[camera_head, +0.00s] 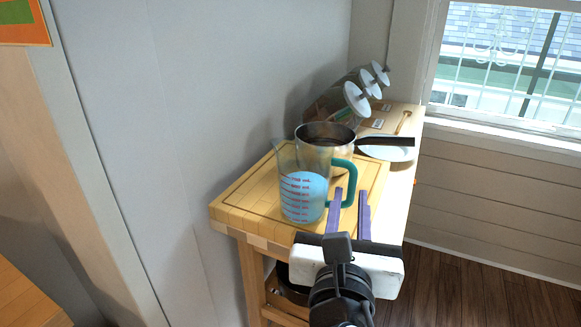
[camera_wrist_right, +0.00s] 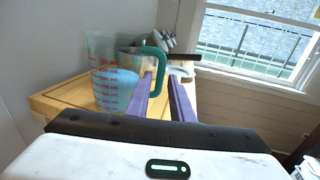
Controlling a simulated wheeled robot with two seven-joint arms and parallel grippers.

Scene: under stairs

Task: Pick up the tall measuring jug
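The tall measuring jug (camera_head: 301,193) is clear with a light blue lower part, red markings and a green handle on its right side. It stands upright on the wooden cutting board (camera_head: 240,208). It also shows in the right wrist view (camera_wrist_right: 113,88), left of the fingers. My right gripper (camera_head: 351,191) is open, its two purple fingers apart near the handle. In the right wrist view the handle appears between the fingertips (camera_wrist_right: 162,78); whether a finger touches it I cannot tell. My left gripper is not in view.
A metal saucepan (camera_head: 325,133) stands right behind the jug, its dark handle pointing right. A white plate (camera_head: 385,152) and jars with white lids (camera_head: 357,98) are farther back. A wall is close on the left and a window (camera_head: 510,60) is at the back right.

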